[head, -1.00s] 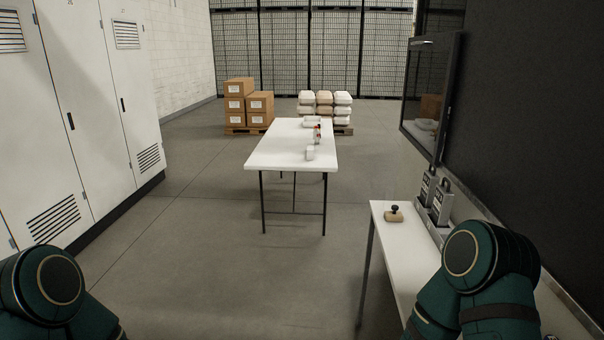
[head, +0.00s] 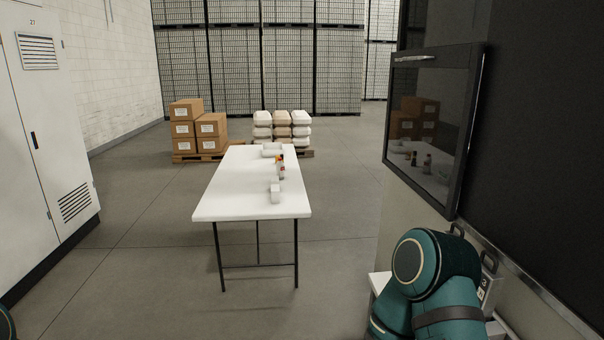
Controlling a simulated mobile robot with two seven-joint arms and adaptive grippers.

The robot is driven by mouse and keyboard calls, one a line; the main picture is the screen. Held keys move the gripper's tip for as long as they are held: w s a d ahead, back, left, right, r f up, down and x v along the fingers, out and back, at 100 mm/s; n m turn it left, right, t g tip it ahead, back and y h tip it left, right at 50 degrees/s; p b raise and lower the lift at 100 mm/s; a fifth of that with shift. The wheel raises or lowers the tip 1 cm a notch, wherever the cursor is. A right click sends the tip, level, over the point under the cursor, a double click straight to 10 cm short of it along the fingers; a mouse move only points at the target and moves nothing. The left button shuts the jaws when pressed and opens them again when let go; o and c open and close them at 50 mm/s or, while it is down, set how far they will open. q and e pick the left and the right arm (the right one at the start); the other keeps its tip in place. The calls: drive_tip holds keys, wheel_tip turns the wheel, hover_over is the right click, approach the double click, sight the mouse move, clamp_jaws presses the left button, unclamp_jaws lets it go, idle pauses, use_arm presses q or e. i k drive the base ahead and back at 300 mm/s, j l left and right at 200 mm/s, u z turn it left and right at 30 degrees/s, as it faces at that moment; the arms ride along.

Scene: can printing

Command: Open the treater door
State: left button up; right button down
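A dark glass door (head: 432,130) in a black frame is on the machine side at the right of the head view, which I take to be the treater door. The glass reflects the boxes and the table items. I cannot tell whether the door is fully shut. My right arm's upper links show below the door, apart from it in the picture. Neither gripper is in the view.
A white table (head: 240,205) with several small items stands ahead. Boxes (head: 208,128) and white sacks (head: 283,125) lie on pallets behind it. A low white table (head: 378,283) is partly hidden by my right arm. Grey cabinets (head: 50,130) line the left; the floor between is clear.

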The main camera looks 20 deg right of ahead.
sight(432, 92)
drive_tip(key=i+z, duration=0.2)
drive_tip(key=z, duration=0.15)
drive_tip(key=i+j+z, duration=0.1)
drive_tip(key=z, duration=0.25)
drive_tip(key=i+j+z, duration=0.15)
drive_tip(key=i+z, duration=0.2)
drive_tip(key=z, duration=0.3)
drive_tip(key=i+j+u, duration=0.1)
drive_tip(key=j+u, duration=0.15)
drive_tip(key=i+j+u, duration=0.9)
drive_tip(key=i, duration=0.35)
drive_tip(key=i+z, duration=0.65)
drive_tip(key=z, duration=0.15)
drive_tip(key=i+j+z, duration=0.1)
drive_tip(key=i+z, duration=0.3)
